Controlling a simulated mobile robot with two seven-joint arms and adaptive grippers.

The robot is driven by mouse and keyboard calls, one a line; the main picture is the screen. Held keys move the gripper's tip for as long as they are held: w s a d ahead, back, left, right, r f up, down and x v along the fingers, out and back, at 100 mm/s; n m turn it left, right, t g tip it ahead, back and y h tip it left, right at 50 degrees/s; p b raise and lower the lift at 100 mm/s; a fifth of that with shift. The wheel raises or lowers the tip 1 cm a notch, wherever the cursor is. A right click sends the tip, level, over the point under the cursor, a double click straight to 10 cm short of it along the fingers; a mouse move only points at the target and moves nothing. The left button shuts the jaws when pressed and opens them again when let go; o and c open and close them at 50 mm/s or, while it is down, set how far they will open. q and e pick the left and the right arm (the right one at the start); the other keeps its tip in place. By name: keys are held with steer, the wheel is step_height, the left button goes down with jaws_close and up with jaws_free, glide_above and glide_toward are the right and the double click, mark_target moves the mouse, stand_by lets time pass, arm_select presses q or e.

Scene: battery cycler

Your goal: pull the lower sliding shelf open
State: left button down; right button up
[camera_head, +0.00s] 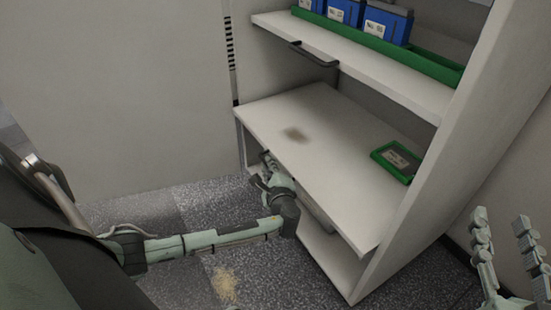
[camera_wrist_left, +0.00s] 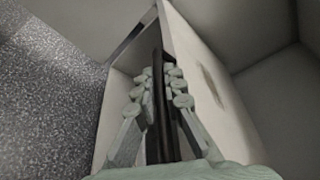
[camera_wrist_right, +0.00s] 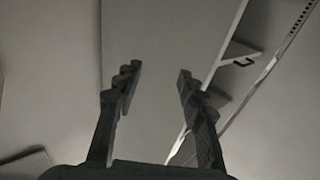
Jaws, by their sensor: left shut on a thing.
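The lower sliding shelf (camera_head: 335,150) is a pale board in the cabinet, with a brownish smudge on its top. My left gripper (camera_head: 270,168) is at its front edge, partly hidden below the board. In the left wrist view, the left gripper (camera_wrist_left: 161,85) is shut on a dark bar handle (camera_wrist_left: 157,55), with a finger row on each side, beside the pale shelf board (camera_wrist_left: 205,75). My right gripper (camera_head: 503,235) is open and empty at the right edge of the head view. It also shows open in the right wrist view (camera_wrist_right: 160,80).
A green tray (camera_head: 402,177) with a dark item lies on the lower shelf's right part. The upper shelf (camera_head: 350,60) has a dark handle (camera_head: 315,56) and a green tray of blue batteries (camera_head: 388,22). The cabinet side panel (camera_head: 460,130) stands at right.

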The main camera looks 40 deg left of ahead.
arm_select(q)
steer(key=s+a+p, duration=0.3)
steer(key=s, duration=0.4)
steer(key=s+a+p, duration=0.3)
steer(key=s, duration=0.5)
steer(key=shift+s+a, duration=0.15)
steer(key=shift+s, duration=0.15)
arm_select(e)
steer(key=s+d+f+m+g+h, duration=0.1)
steer(key=s+d+f+g+h, duration=0.2)
steer(key=s+d+f+g, duration=0.4)
steer(key=s+d+f+m+g+h, duration=0.1)
steer(key=s+d+f+g+h, duration=0.3)
steer(key=d+f, duration=0.6)
steer(key=shift+s+d+f+g+h, duration=0.35)
steer(key=shift+s+f+g, duration=1.1)
steer(key=shift+f, duration=0.9)
steer(key=shift+w, duration=0.1)
arm_select(q)
steer(key=c, duration=1.6)
jaws_free()
